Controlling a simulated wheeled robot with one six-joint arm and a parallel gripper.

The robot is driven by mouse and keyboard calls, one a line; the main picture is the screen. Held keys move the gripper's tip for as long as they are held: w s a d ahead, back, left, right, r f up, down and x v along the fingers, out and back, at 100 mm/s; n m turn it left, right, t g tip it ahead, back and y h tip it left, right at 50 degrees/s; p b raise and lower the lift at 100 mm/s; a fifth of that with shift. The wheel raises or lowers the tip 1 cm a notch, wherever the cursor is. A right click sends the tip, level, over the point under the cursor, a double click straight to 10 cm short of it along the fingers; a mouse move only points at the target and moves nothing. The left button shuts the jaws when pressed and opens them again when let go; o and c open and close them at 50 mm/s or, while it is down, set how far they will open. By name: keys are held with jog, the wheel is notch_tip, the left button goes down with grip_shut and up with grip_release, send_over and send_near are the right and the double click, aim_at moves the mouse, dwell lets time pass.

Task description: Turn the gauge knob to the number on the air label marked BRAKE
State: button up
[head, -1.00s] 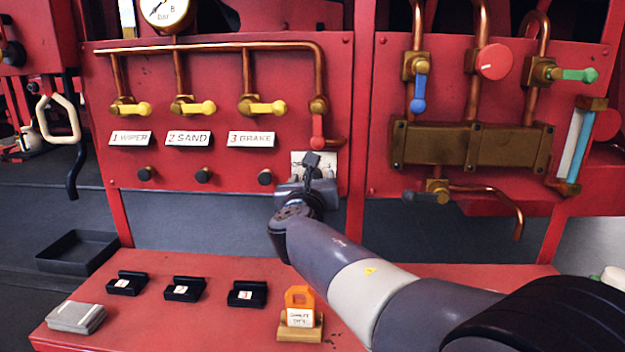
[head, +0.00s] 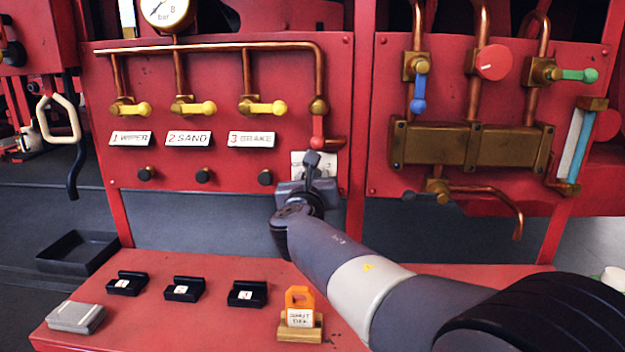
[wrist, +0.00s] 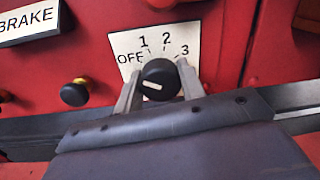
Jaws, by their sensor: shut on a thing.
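The air label marked 3 BRAKE (head: 251,139) is on the red panel in the head view; its end reading BRAKE (wrist: 28,22) shows at the wrist view's upper left. The white dial plate (wrist: 125,42) is marked OFF, 1, 2, 3. The black gauge knob (wrist: 160,76) is in front of it, with a short white line lying nearly level on its face. I cannot tell for certain which mark the line points to. My gripper (wrist: 158,88) is shut on the knob, one finger on each side. In the head view, my gripper (head: 312,175) hides the knob.
Yellow-handled valves, such as the brake one (head: 268,108), and a red-handled valve (head: 317,128) are above. A small black knob (head: 265,177) is left of my gripper. The red bench (head: 200,330) below holds black holders and an orange tag (head: 299,297).

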jog(key=shift+m, duration=0.3)
jog(key=m+b, duration=0.4)
jog(key=m, duration=0.1)
jog(key=shift+f, duration=0.15)
jog(key=m+b, duration=0.4)
jog(key=m, duration=0.2)
jog(key=m+b, duration=0.4)
jog(key=m, duration=0.2)
jog(key=shift+d+f+m+y, duration=0.1)
jog(key=shift+m+y, duration=0.2)
jog(key=m+b, duration=0.3)
jog(key=m, duration=0.1)
jog(key=shift+m, duration=0.4)
jog(key=shift+m+b, duration=0.3)
jog(key=shift+b, duration=0.05)
jog(key=o, duration=1)
jog(key=shift+r, duration=0.2)
jog(key=shift+s, duration=0.1)
